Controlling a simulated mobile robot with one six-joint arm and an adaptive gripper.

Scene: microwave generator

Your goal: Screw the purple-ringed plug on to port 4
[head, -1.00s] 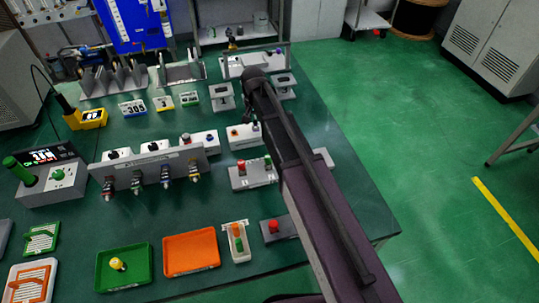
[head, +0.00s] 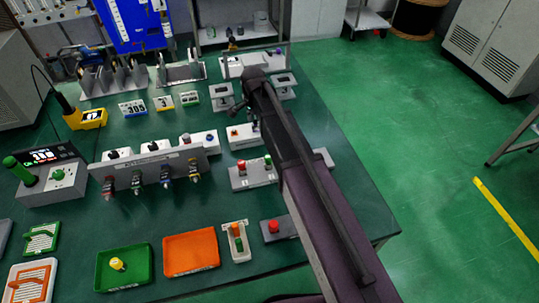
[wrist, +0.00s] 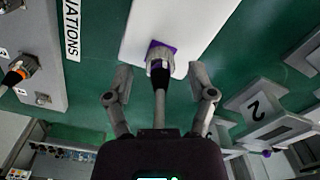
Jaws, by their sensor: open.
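The purple-ringed plug (wrist: 160,58) shows in the wrist view against a white box (wrist: 190,22). It has a dark body and a grey cable that runs back between my fingers. My gripper (wrist: 160,78) is open, with one finger on each side of the plug and a visible gap on both sides. In the head view my gripper (head: 247,107) is at the end of my arm, over the right part of the bench, and the plug cannot be made out. I cannot identify port 4 by a readable number in either view.
Another connector (wrist: 15,77) sticks out of a grey panel at left. In the head view a panel with several hanging plugs (head: 150,170) stands left of my arm.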

